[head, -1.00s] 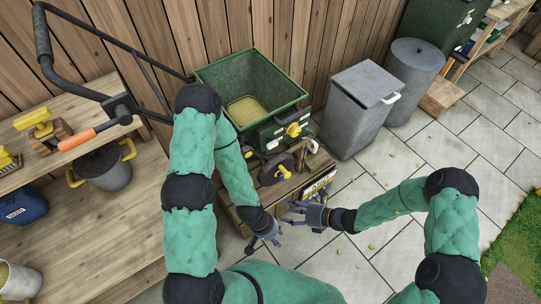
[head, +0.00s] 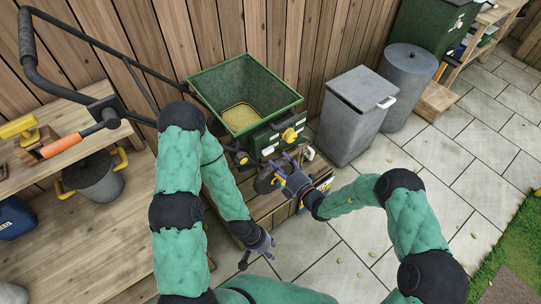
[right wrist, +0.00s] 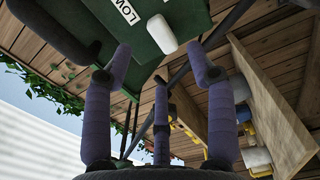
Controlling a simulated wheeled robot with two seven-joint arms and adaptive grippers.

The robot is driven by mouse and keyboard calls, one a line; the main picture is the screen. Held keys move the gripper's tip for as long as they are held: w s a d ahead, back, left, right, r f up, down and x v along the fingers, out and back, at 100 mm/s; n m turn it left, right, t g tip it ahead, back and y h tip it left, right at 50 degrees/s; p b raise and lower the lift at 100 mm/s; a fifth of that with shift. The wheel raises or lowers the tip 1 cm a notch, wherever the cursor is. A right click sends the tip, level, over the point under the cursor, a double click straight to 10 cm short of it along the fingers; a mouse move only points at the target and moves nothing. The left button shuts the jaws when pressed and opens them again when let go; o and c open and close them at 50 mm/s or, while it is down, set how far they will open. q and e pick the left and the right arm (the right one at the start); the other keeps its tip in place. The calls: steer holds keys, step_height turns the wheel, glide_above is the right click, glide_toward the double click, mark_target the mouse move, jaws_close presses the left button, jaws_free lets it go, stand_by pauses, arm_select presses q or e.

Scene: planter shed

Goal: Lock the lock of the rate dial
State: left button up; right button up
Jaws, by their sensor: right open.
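The green spreader hopper (head: 215,83) stands by the fence, with a yellow dial-like knob (head: 289,134) on its dark front panel. My right gripper (head: 283,172) is open and empty, just below and in front of that panel. In the right wrist view, its spread fingers (right wrist: 165,80) point at the green body (right wrist: 110,25), which bears a white label and a white tab (right wrist: 162,34). The tab lies between and beyond the fingertips, apart from them. I cannot tell whether this tab is the dial's lock. My left gripper (head: 259,259) hangs low in front, its fingers apart and empty.
A black wheel (head: 266,180) and wooden crate sit below the hopper, close to my right gripper. The black handle (head: 75,101) reaches left over a wooden bench (head: 85,235). A grey square bin (head: 348,120) stands at the right. Paving is open at the front right.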

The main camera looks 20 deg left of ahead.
mark_target(269, 152)
steer(key=b+x, duration=0.1)
steer(key=x, duration=0.5)
steer(key=shift+s, duration=0.1)
jaws_close()
